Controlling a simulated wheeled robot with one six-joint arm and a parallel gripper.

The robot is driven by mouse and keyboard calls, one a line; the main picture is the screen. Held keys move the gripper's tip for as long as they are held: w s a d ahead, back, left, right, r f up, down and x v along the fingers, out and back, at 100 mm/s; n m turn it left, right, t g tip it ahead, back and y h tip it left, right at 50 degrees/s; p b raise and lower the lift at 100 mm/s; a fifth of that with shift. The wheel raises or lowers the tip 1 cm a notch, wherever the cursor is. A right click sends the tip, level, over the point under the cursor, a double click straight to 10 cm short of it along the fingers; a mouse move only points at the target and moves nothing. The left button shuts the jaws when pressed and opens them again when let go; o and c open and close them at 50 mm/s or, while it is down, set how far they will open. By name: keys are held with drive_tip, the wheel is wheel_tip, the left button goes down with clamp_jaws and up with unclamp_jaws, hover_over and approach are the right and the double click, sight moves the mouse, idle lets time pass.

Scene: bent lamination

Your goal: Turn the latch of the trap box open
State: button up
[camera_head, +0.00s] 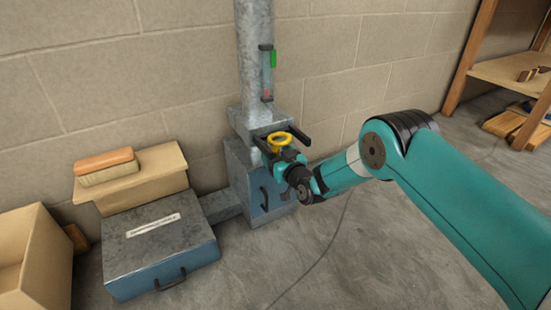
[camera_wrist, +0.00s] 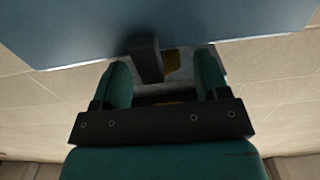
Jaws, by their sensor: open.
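The trap box (camera_head: 240,178) is a blue-grey metal box at the foot of the vertical pipe, with a dark curved handle (camera_head: 264,198) on its front. My gripper (camera_head: 279,155) is at the upper front of this box and hides part of it. In the wrist view, my gripper (camera_wrist: 163,68) is open, its two green fingers apart. A dark bar (camera_wrist: 146,58), seemingly the latch, stands out from a blue face (camera_wrist: 220,28) and lies between the fingers, nearer the left one. I cannot see it touching either finger. A yellow part (camera_wrist: 172,64) shows just behind the bar.
A yellow ring (camera_head: 280,139) shows at my gripper. The galvanized pipe (camera_head: 254,50) carries a gauge (camera_head: 266,75). A low metal box (camera_head: 160,240) and cardboard boxes (camera_head: 140,188) stand at left. A wooden shelf (camera_head: 510,72) is at far right. Floor in front is clear except a thin cable.

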drive_tip(key=shift+w+a, duration=0.25)
drive_tip(key=shift+w, duration=0.1)
drive_tip(key=shift+c, duration=0.5)
drive_tip(key=c, duration=0.8)
